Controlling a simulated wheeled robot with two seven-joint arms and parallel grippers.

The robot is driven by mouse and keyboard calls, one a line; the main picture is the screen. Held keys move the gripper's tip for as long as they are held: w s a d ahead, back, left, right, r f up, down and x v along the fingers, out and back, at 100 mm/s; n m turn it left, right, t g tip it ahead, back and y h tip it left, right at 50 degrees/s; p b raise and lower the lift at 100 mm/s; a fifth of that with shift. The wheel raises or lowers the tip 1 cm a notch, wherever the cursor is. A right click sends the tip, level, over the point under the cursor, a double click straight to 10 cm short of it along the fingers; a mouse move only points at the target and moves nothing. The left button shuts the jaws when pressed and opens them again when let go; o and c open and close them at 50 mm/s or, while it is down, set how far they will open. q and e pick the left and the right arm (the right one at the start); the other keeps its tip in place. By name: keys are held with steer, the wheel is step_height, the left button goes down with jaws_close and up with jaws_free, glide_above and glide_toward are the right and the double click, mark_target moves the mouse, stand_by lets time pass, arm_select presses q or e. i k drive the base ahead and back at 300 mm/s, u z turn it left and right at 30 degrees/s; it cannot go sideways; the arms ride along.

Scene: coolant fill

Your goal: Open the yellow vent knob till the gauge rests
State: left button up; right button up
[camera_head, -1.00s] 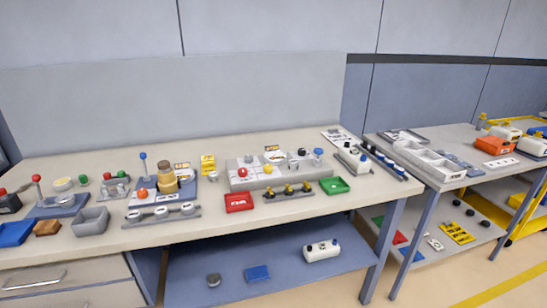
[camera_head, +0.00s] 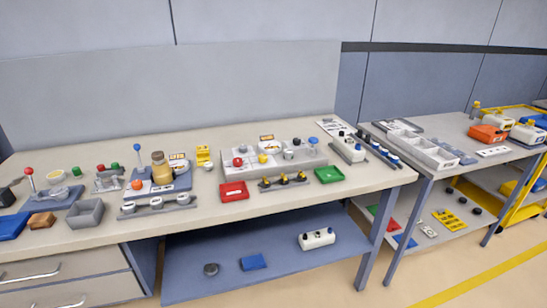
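A grey-white panel block (camera_head: 290,160) stands on the long bench, right of its middle. It carries a red knob (camera_head: 238,161), a yellow knob (camera_head: 262,158), a round white part that may be a gauge (camera_head: 288,154) and a blue-topped part (camera_head: 313,141). The yellow knob is small here; I cannot read its turn position or any needle. Neither of my grippers is in view.
A red tray (camera_head: 233,191), a rack with several yellow-and-black parts (camera_head: 284,181) and a green tray (camera_head: 328,174) lie in front of the panel. An amber jar (camera_head: 161,168) stands to its left. A second table (camera_head: 458,172) is at right.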

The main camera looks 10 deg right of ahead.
mark_target(262, 158)
steer(key=z, duration=0.5)
steer(key=k, duration=1.15)
steer(key=z, duration=1.35)
steer(key=i, duration=1.75)
steer(key=u, duration=1.05)
steer(key=i, duration=0.5)
steer(key=u, duration=0.3)
